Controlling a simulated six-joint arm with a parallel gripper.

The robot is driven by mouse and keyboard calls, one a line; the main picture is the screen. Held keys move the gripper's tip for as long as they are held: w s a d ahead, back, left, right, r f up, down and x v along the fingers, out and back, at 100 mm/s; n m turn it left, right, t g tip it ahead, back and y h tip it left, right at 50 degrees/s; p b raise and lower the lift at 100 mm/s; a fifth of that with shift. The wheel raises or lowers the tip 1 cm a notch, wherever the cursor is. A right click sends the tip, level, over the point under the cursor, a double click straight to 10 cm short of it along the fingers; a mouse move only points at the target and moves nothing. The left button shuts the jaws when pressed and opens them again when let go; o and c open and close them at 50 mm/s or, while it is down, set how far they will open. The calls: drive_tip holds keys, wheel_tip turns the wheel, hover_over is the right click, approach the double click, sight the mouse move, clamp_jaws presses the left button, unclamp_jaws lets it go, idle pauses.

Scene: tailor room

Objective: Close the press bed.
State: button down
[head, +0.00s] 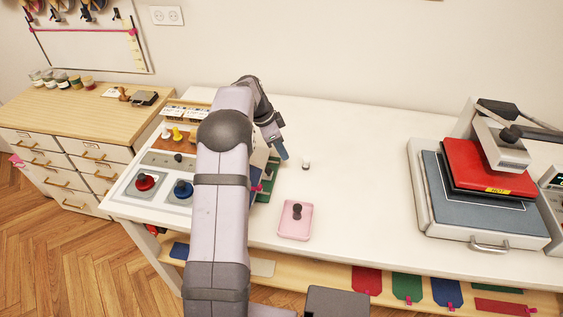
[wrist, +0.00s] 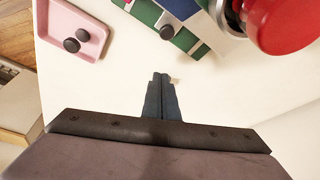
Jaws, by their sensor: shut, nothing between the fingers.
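The heat press stands at the right of the table in the head view. Its grey-blue bed (head: 463,218) sits in a white frame with a metal handle (head: 489,246) at the front edge. The bed shows in front and to the left of the red upper plate (head: 489,168), so it stands drawn forward. The upper plate hangs above the bed's back part. My gripper (head: 281,153) is over the table well left of the press, pointing down, shut and empty. Its closed fingertips show in the wrist view (wrist: 161,78). The press is not recognizable in the wrist view.
A pink tray (head: 286,231) with a dark-knobbed piece lies between my arm and the press. A small white piece (head: 306,166) stands near my gripper. A green-based device (head: 269,185) is partly hidden by my arm. A red round part (wrist: 285,22) is close in the wrist view.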

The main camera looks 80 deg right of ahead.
drive_tip(key=b+v, duration=0.1)
drive_tip(key=v, duration=0.5)
drive_tip(key=c, duration=2)
unclamp_jaws()
drive_tip(key=shift+a+r, duration=0.1)
drive_tip(key=shift+r, duration=0.15)
drive_tip(key=o, duration=0.4)
drive_tip(key=shift+m, duration=0.6)
drive_tip(key=s+r, duration=0.4)
drive_tip(key=shift+s+d+r, duration=0.2)
drive_tip(key=shift+d+r, duration=0.05)
drive_tip(key=shift+r, duration=0.1)
drive_tip(key=s+a+t+p, duration=0.1)
drive_tip(key=s+a, duration=0.2)
drive_tip(key=a, duration=0.3)
drive_tip(key=w+a+f+n+t, duration=0.3)
drive_tip(key=w+f+n+t, duration=0.1)
drive_tip(key=w+f+n, duration=0.3)
drive_tip(key=d+n, duration=0.1)
drive_tip(key=n, duration=0.2)
drive_tip(key=d+f+n+h, duration=0.1)
drive_tip(key=n, duration=0.3)
drive_tip(key=w+d+f+n+h, duration=0.1)
drive_tip(key=d+n, duration=0.1)
drive_tip(key=n, duration=0.2)
drive_tip(key=shift+w, duration=0.1)
